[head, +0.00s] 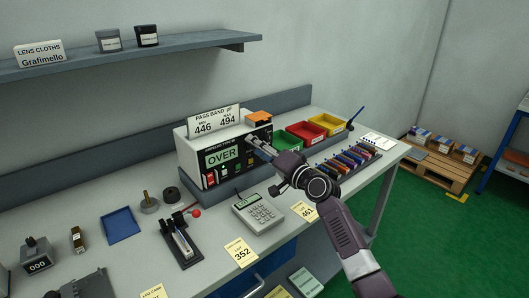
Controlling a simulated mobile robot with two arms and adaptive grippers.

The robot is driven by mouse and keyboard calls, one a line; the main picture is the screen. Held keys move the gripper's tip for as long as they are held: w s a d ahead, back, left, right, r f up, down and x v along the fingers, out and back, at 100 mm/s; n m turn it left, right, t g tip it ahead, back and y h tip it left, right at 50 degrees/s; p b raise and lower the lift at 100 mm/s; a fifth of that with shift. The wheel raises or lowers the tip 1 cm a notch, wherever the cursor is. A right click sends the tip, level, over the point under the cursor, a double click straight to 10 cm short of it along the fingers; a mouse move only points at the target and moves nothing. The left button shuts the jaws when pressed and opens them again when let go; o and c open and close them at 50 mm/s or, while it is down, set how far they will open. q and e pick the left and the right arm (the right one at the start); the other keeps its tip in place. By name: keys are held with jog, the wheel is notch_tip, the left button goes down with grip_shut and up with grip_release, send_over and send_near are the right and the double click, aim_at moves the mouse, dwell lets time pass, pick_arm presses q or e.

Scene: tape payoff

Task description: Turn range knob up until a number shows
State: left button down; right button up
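The meter (185,150) is a white box with a dark front panel, standing on the bench against the back wall. Its green display (222,156) reads OVER, with no number. A sign on top (214,121) reads PASS BAND pF, MIN 446, MAX 494. My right gripper (251,140) reaches in from the lower right, its fingertips at the right part of the meter's panel. The fingers look close together, but I cannot tell whether they hold anything. The range knob is not clearly seen; the fingers cover that part of the panel. My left gripper is not in view.
Green, red and yellow bins (325,123) stand right of the meter, behind a rack of coloured pieces (347,160). A calculator (257,212), a small press with a red ball (180,240) and yellow lot cards (241,252) lie in front. A shelf (190,43) hangs above.

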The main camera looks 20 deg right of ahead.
jog(key=v, duration=1.1)
jog(key=shift+s+d, duration=0.15)
jog(key=shift+s, duration=0.25)
